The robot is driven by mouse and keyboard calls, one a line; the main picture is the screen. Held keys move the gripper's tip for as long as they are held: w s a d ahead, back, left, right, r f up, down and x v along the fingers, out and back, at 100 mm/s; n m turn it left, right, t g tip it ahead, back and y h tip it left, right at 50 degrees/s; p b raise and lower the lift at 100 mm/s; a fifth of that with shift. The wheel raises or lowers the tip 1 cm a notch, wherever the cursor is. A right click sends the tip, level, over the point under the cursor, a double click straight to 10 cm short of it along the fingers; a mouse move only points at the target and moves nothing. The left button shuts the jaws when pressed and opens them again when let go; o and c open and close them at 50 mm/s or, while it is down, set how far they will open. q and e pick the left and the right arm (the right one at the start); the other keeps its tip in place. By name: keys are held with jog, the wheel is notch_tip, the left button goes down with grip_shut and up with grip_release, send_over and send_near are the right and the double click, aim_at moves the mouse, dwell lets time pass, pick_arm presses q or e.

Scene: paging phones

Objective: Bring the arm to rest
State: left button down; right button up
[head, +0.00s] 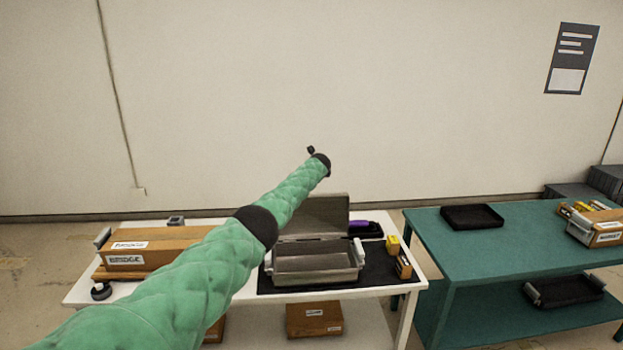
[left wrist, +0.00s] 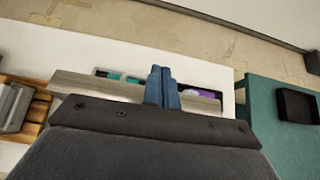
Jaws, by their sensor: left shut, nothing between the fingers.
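My left arm (head: 200,275), in a green padded sleeve, reaches up from the lower left in the head view. It ends in a dark wrist (head: 320,163) raised in front of the wall, above the white table; the fingers cannot be made out there. In the left wrist view my left gripper (left wrist: 162,75) shows its two blue fingers together, shut and empty. Below it in that view lies a long grey panel, perhaps the raised lid of the metal box, with a tray of teal and purple things behind. My right gripper is in neither view.
The white table (head: 75,293) carries an open metal box (head: 315,268) on a black mat, a wooden box (head: 155,258) labelled BRIDGE and a yellow block (head: 392,244). A teal table (head: 440,235) at right holds a black tray (head: 472,217). The air around the wrist looks free.

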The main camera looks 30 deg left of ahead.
pick_arm(q)
jog(key=shift+d+r, duration=0.2)
jog(key=shift+r, duration=0.05)
jog(key=shift+w, duration=0.1)
